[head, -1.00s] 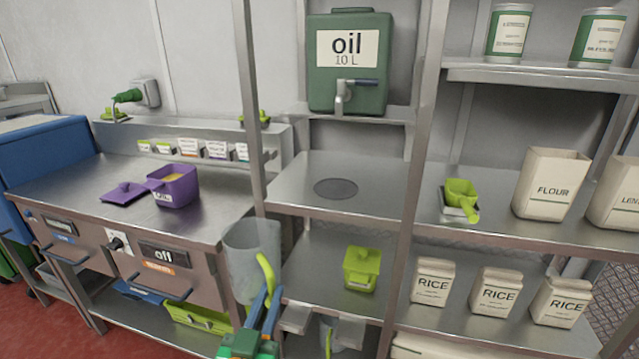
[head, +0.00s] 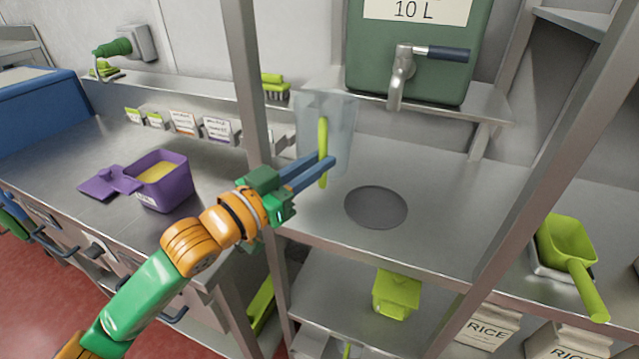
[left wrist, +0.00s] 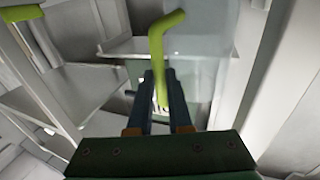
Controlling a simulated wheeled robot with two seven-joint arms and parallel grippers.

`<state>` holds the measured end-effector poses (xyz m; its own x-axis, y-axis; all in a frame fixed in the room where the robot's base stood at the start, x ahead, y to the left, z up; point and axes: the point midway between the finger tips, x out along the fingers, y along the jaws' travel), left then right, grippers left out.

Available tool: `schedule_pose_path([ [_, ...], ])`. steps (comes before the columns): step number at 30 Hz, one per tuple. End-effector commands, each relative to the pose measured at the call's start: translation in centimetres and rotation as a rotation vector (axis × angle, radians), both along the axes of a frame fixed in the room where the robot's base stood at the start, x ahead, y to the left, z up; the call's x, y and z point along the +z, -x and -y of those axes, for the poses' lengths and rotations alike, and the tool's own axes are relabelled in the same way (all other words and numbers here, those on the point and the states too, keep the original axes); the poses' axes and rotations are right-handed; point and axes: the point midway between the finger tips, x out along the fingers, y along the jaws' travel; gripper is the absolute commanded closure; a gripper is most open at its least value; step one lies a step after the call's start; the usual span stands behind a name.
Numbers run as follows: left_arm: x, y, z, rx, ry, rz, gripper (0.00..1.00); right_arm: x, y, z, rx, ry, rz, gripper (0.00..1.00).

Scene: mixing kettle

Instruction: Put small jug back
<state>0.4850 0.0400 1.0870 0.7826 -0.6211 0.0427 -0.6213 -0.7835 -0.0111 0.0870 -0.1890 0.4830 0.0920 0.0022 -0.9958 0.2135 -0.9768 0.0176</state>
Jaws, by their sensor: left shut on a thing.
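A clear jug (head: 338,120) with a lime-green handle is in my left gripper (head: 328,168). The gripper's blue fingers are shut on the handle, and the jug is upright in front of the back of the shelf, left of the oil tap. In the left wrist view the jug (left wrist: 197,50) and its green handle (left wrist: 157,55) show beyond the fingers (left wrist: 160,92). Whether its base touches the shelf I cannot tell. My right gripper is not in view.
A round grey disc (head: 376,207) lies bare on the steel shelf (head: 450,190). The green oil container (head: 430,75) with its tap stands above. A steel post (head: 255,90) rises left of the jug. A purple tub (head: 165,185) stands on the left counter. A green scoop (head: 568,245) sits at right.

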Motion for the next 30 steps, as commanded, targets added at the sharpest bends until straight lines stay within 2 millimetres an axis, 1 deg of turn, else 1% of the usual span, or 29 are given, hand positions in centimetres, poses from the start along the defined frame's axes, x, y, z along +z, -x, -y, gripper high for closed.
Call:
schedule_pose_path([
  [1, -1.1, 0.0, 0.0, 0.001, 0.000, -0.004, 1.00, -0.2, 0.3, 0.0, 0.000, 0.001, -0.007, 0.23],
  [2, -1.6, 0.0, 0.0, 0.000, 0.000, -0.003, 1.00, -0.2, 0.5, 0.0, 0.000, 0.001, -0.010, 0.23],
  [6, -4.7, 0.0, 0.0, 0.001, -0.001, -0.004, 1.00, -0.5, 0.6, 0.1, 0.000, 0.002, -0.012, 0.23],
  [9, -6.1, 0.0, 0.0, 0.001, 0.002, -0.001, 1.00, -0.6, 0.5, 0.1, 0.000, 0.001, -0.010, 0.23],
  [18, -6.4, 0.0, 0.0, 0.000, 0.000, 0.001, 1.00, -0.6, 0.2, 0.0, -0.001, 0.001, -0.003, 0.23],
  [19, -6.4, 0.0, 0.0, 0.000, 0.000, 0.000, 0.74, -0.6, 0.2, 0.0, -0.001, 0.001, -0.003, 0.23],
  [20, -6.4, 0.0, 0.0, 0.000, 0.000, 0.000, 0.66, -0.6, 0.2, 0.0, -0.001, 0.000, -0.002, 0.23],
  [21, -6.3, 0.0, 0.0, 0.000, 0.000, 0.000, 0.55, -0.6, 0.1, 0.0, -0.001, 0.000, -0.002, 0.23],
  [22, -6.3, 0.0, 0.0, 0.000, 0.000, 0.000, 0.52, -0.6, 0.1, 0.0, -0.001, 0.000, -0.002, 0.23],
  [30, -6.2, 0.0, 0.0, 0.000, 0.001, 0.001, 0.52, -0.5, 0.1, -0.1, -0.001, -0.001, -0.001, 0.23],
])
